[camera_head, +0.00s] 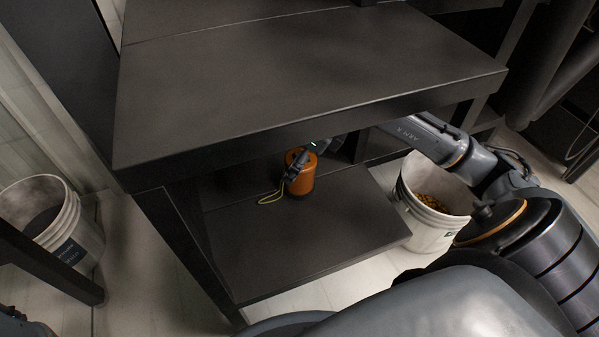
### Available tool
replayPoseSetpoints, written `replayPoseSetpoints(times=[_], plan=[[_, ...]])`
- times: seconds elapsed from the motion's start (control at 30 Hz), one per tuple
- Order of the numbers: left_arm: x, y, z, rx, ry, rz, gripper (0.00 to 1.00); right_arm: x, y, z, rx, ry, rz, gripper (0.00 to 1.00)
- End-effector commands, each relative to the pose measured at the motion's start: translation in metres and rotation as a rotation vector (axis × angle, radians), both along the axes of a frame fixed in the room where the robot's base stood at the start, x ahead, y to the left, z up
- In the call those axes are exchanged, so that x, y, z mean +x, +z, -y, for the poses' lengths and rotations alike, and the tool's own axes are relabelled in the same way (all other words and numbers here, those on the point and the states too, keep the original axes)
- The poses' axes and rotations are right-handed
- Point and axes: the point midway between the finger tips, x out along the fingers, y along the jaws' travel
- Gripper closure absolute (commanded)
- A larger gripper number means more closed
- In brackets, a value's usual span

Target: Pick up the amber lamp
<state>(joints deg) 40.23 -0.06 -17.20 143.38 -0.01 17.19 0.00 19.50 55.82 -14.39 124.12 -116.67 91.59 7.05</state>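The amber lamp (301,182) is a small orange cylinder standing upright on the lower shelf (300,240) of a dark bench. A yellow-green loop of cord (270,198) lies on the shelf at its left. My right arm reaches in from the right beneath the bench top. My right gripper (296,163) is at the lamp's top, overlapping it in the view. Its fingers are dark and small, and partly hidden under the top's edge, so I cannot tell whether they grip the lamp. My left gripper is not in view.
The dark bench top (300,65) overhangs the shelf closely. A white bucket with yellow-brown contents (424,232) stands right of the shelf, below my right arm. Another white bucket (75,240) stands at left. The shelf's front part is clear.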

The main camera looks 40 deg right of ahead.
Motion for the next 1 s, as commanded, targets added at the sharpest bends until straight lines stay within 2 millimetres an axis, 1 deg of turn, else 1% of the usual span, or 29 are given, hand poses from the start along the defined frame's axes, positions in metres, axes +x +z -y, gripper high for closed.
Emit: replayPoseSetpoints(times=[0.03, 0.07, 0.1, 0.17, 0.2, 0.23, 0.27, 0.3, 0.67, 1.0], plan=[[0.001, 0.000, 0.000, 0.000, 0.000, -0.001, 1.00, 0.000, 0.000, 0.000, 0.000, 0.000, 0.000, 0.29], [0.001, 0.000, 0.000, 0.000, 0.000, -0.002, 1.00, 0.000, 0.000, 0.000, 0.000, 0.000, 0.000, 0.35], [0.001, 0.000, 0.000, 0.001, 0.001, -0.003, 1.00, 0.000, 0.000, 0.000, 0.000, 0.000, 0.000, 0.43], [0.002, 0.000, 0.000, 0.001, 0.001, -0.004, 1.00, 0.000, 0.000, 0.000, 0.000, 0.000, 0.000, 0.55], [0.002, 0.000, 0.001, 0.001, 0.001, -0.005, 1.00, 0.000, 0.000, 0.000, 0.000, 0.000, 0.000, 0.63], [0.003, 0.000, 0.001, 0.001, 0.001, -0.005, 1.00, 0.000, 0.000, 0.000, 0.000, 0.000, 0.000, 0.66], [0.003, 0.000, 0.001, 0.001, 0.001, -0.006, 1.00, 0.000, 0.000, 0.000, 0.000, 0.000, -0.001, 0.66], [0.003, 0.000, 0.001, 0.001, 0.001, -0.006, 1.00, 0.000, 0.000, 0.000, 0.000, 0.000, 0.000, 0.71], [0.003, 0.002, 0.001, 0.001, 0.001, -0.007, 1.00, 0.000, 0.002, 0.001, 0.001, 0.000, 0.000, 0.71], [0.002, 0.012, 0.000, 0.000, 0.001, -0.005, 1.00, 0.005, 0.017, 0.010, 0.001, -0.002, 0.000, 0.71]])
